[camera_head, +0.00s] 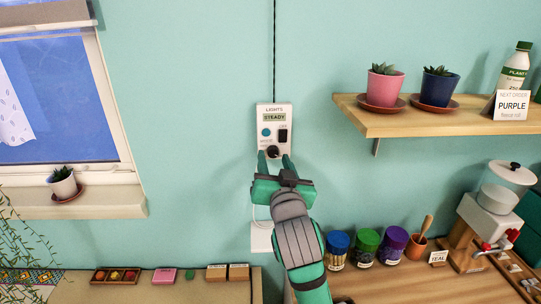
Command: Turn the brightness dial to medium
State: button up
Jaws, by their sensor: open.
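A white wall box (264,146) labelled LIGHTS hangs on the teal wall. Its small display (274,118) reads STEADY. A round teal button (266,132) and a black switch (283,134) sit below the display. A black dial (272,151) is at the box's lower part; its pointer and marks are too small to read. My gripper (274,161) is open, with its green fingertips just below and to either side of the dial. I cannot tell whether they touch it. My gripper covers the area under the box.
A wooden shelf (430,119) with potted succulents, a bottle and a PURPLE card (512,105) juts out at the upper right. Jars (337,250) and a grinder-like machine (487,215) stand on the counter at lower right. The wall left of the box is clear.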

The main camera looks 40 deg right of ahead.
jog(key=shift+w+d, duration=0.35)
jog(key=shift+w, duration=0.25)
jog(key=shift+s, duration=0.1)
jog(key=shift+d, duration=0.1)
grip_shut()
